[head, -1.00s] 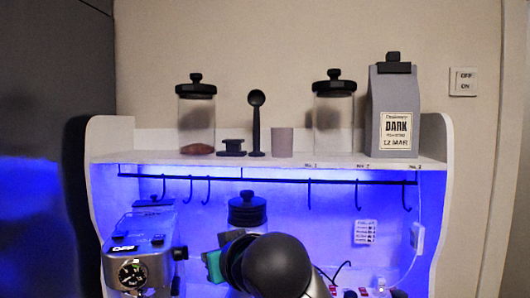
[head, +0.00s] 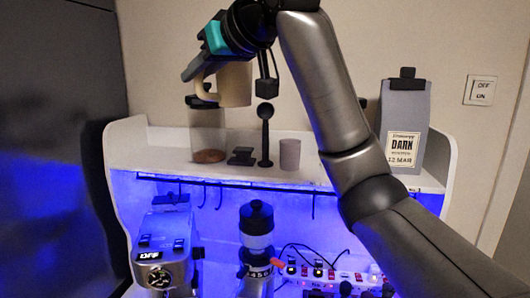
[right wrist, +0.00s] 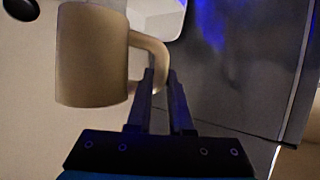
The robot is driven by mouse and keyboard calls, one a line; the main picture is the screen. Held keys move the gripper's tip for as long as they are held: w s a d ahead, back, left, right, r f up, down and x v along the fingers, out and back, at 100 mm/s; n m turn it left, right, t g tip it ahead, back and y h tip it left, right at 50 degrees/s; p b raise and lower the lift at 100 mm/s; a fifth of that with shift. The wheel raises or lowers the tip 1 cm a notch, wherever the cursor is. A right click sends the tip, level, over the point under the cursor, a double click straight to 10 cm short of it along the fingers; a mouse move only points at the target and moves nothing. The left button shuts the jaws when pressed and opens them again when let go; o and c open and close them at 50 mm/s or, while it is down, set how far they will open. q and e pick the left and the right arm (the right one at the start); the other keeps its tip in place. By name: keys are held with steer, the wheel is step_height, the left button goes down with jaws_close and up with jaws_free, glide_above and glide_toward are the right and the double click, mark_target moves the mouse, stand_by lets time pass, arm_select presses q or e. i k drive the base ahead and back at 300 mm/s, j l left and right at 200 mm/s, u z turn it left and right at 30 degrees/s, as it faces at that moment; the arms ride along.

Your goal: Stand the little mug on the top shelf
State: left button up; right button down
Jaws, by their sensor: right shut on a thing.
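The little mug (head: 236,86) is cream coloured and upright in the air, above the top shelf (head: 160,150) in the head view, overlapping the left glass jar. My right gripper (head: 192,72) is shut on its handle, which points left. In the right wrist view the mug (right wrist: 92,55) hangs beside the fingertips (right wrist: 160,75), and its handle passes between the fingers. The mug's base is apart from the shelf board in the picture. My left gripper is not in view.
The shelf holds a glass jar (head: 208,135), a dark tamper (head: 241,156), a black scoop (head: 265,135), a grey cup (head: 290,154) and a coffee bag (head: 404,125). My right arm hides most of another jar. The shelf's left end looks bare.

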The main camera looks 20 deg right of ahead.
mark_target(165, 162)
steer(key=i+j, duration=0.3)
steer(key=i, duration=0.15)
steer(key=i+j, duration=0.25)
steer(key=i, duration=0.25)
